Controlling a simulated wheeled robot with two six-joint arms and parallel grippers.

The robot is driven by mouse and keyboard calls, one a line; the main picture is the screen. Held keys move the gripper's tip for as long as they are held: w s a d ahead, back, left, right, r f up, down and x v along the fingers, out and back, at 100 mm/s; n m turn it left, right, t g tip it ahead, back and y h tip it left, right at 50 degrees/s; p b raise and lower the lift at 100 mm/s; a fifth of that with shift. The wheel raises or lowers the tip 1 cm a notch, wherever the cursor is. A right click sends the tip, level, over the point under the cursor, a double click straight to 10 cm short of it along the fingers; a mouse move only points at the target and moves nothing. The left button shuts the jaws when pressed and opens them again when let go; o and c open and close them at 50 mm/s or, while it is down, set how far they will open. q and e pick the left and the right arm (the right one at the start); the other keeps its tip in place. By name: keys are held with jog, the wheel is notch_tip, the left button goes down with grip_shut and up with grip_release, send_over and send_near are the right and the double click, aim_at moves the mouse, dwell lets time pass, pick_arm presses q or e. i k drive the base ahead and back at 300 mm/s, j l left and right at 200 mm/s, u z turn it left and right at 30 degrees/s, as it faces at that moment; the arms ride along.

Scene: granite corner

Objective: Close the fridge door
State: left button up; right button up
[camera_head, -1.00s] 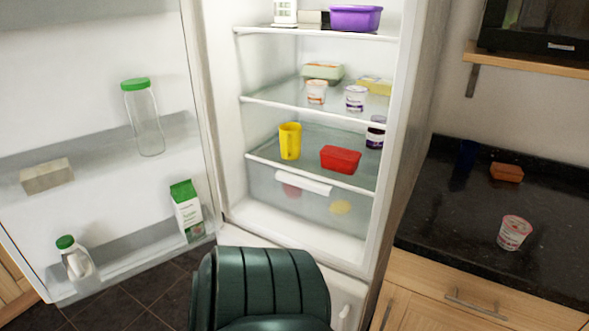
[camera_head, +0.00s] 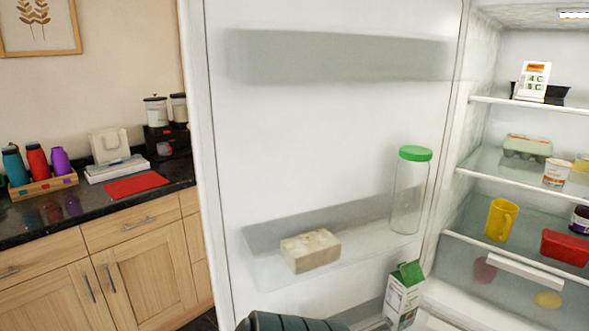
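The fridge door (camera_head: 310,130) stands wide open in the middle of the head view, its inner side with shelves facing me. Its shelves hold a glass jar with a green lid (camera_head: 408,195), a pale block (camera_head: 310,250) and a green-and-white carton (camera_head: 402,297). The open fridge interior (camera_head: 478,150) is at the right, with food on its shelves. The door's outer vertical edge (camera_head: 208,190) is left of centre. A dark green ribbed part at the bottom edge looks like mine. Neither gripper is in view.
Left of the door is a black counter (camera_head: 95,215) over wooden cabinets (camera_head: 150,265). On it are a crate of bottles (camera_head: 45,185), a red mat (camera_head: 135,186) and dark-based canisters (camera_head: 157,112). A little floor shows between cabinets and door.

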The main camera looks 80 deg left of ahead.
aim_at(301, 113)
jog(key=k+j, duration=0.2)
jog(key=j, duration=0.15)
jog(key=k+j+u, duration=0.1)
jog(key=j, duration=0.25)
jog(key=k+j, duration=0.25)
jog(key=j, duration=0.15)
jog(key=k+j+u, duration=0.1)
jog(key=j, duration=0.25)
jog(key=k+j, duration=0.25)
jog(key=j, duration=0.15)
jog(key=k+j+u, duration=0.15)
jog(key=j, duration=0.65)
jog(key=i+j, duration=0.1)
jog(key=j, duration=0.25)
